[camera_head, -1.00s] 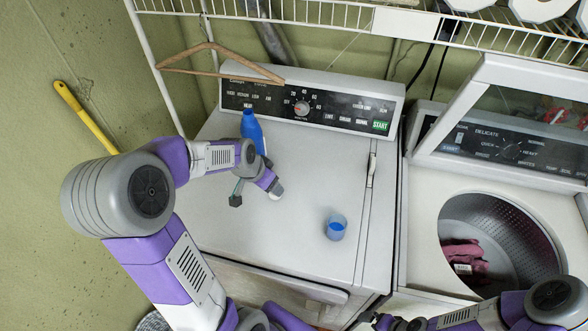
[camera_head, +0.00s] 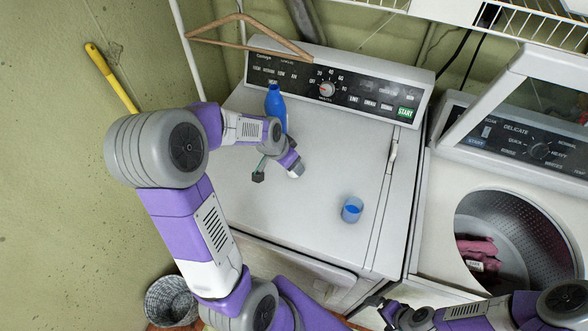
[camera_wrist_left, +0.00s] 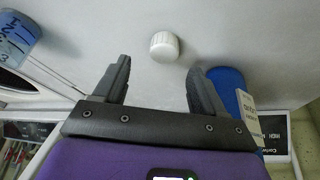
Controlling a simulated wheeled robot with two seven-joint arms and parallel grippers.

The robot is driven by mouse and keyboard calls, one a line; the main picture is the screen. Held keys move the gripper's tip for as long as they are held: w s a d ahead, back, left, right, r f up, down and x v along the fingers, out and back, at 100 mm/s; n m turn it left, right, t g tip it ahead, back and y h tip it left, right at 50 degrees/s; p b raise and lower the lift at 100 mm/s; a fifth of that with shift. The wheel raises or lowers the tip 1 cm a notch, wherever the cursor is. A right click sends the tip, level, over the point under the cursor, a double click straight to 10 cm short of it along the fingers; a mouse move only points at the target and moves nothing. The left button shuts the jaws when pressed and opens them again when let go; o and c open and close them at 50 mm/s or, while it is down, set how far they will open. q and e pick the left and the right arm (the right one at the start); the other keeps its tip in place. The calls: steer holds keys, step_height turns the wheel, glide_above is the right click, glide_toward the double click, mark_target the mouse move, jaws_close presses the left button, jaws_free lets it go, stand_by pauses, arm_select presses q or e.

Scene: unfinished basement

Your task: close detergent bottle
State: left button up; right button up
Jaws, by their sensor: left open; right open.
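The blue detergent bottle (camera_head: 275,101) stands at the back left of the white dryer top, partly hidden by my left arm. Its narrow blue top shows no white cap. In the left wrist view the bottle (camera_wrist_left: 229,84) is just outside the right-hand finger, with a pale label. A small white ribbed cap (camera_wrist_left: 165,46) lies on the dryer top, just beyond and roughly between the fingertips. My left gripper (camera_head: 277,171) is open and empty, low over the dryer top in front of the bottle; it also shows in the left wrist view (camera_wrist_left: 158,72). My right gripper (camera_head: 379,307) is open at the bottom edge.
A translucent cup with blue liquid (camera_head: 352,210) stands right of my left gripper. A wooden hanger (camera_head: 250,36) hangs at the back. The open washer (camera_head: 440,215) is at right, a basket (camera_head: 172,302) on the floor at left. The dryer's front is clear.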

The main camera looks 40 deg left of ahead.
arm_select(q)
steer(key=x, duration=0.3)
steer(key=b+x, duration=0.1)
steer(key=x, duration=0.1)
steer(key=shift+s+a+f, duration=0.15)
steer(key=shift+a+f, duration=0.05)
steer(key=shift+a, duration=0.1)
steer(key=c, duration=1.1)
step_height(320, 180, up, 10)
steer(key=shift+r+p, duration=0.1)
steer(key=shift+p, duration=0.95)
